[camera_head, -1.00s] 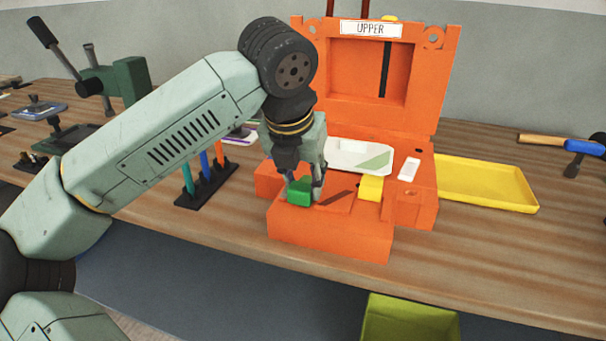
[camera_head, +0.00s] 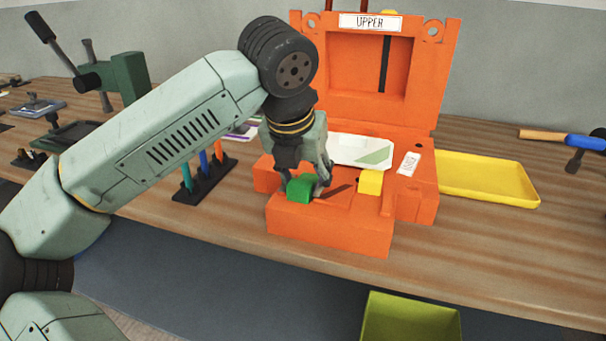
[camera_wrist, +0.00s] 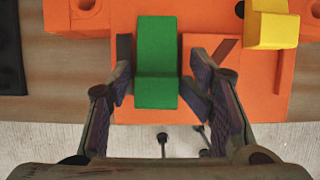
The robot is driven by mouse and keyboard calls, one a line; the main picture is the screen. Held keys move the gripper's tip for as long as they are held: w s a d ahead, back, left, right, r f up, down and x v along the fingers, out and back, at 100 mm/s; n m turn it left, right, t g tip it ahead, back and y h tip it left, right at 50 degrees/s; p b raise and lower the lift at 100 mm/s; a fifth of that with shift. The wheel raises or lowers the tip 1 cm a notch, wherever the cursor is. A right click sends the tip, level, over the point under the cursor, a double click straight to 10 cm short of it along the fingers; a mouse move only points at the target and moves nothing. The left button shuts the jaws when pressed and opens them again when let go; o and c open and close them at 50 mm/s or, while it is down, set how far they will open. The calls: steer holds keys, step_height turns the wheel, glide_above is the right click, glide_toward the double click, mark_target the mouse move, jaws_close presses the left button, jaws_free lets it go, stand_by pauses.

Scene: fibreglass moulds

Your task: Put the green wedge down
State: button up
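The green wedge (camera_head: 300,188) sits on the front block of the orange mould (camera_head: 330,231), at its left part. In the wrist view the wedge (camera_wrist: 157,62) stands upright in the picture, between my fingertips. My gripper (camera_head: 309,182) is low over the block, with one finger on each side of the wedge. In the wrist view my gripper (camera_wrist: 158,88) is open, with narrow gaps beside the wedge. The wedge's underside is hidden, so I cannot tell how it is seated.
A yellow block (camera_head: 370,183) sits on the mould to the right. The upright orange panel (camera_head: 421,80) labelled UPPER stands behind. A yellow tray (camera_head: 486,201) lies to the right, a rack of coloured tools (camera_head: 206,190) to the left. A green bin (camera_head: 410,325) is below the bench front.

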steer(key=shift+o, duration=1)
steer(key=shift+s+a+f, duration=0.1)
steer(key=shift+a+f, duration=0.1)
steer(key=shift+f, duration=0.2)
steer(key=shift+r+p, duration=0.5)
steer(key=shift+p, duration=0.05)
steer(key=v, duration=1.2)
steer(key=shift+r, duration=0.35)
